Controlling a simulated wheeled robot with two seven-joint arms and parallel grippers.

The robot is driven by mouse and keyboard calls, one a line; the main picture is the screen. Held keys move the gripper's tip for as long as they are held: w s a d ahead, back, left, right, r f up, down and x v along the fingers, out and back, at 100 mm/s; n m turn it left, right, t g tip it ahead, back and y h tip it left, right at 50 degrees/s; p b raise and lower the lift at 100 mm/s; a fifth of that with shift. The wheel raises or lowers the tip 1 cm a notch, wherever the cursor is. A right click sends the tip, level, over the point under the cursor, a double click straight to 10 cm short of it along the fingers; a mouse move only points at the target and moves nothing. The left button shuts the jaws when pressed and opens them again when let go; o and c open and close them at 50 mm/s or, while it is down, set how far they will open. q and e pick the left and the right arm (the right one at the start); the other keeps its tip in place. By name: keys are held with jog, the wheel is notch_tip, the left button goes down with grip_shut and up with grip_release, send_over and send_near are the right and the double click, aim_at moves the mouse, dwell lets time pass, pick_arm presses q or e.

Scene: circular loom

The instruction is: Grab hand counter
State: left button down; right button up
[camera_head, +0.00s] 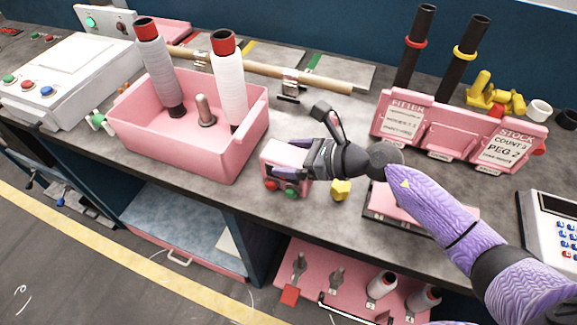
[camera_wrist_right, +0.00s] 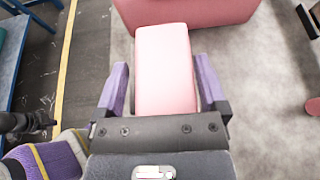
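The hand counter appears to be the pink box (camera_head: 287,156) with red and green knobs on its front, standing on the grey table near the front edge. My right gripper (camera_head: 304,147) reaches it from the right in the head view, low over the table. In the right wrist view the pink box (camera_wrist_right: 165,70) lies between the two purple fingers (camera_wrist_right: 161,75). The fingers are apart, with a narrow gap showing beside the box, so the gripper looks open around it. The right gripper's body hides part of the box in the head view. No left gripper fingers show.
A pink bin (camera_head: 185,145) with white spools stands close to the left of the box. A yellow piece (camera_head: 340,189) lies right of it, below my gripper. A pink sign rack (camera_head: 455,135) stands behind right. A calculator-like device (camera_head: 548,225) is at far right.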

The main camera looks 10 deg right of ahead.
jog(key=c, duration=1.1)
notch_tip(320, 180, up, 9)
jog(key=p, duration=0.3)
jog(key=shift+r+p, duration=0.15)
jog(key=shift+p, duration=0.2)
jog(key=shift+r, duration=0.4)
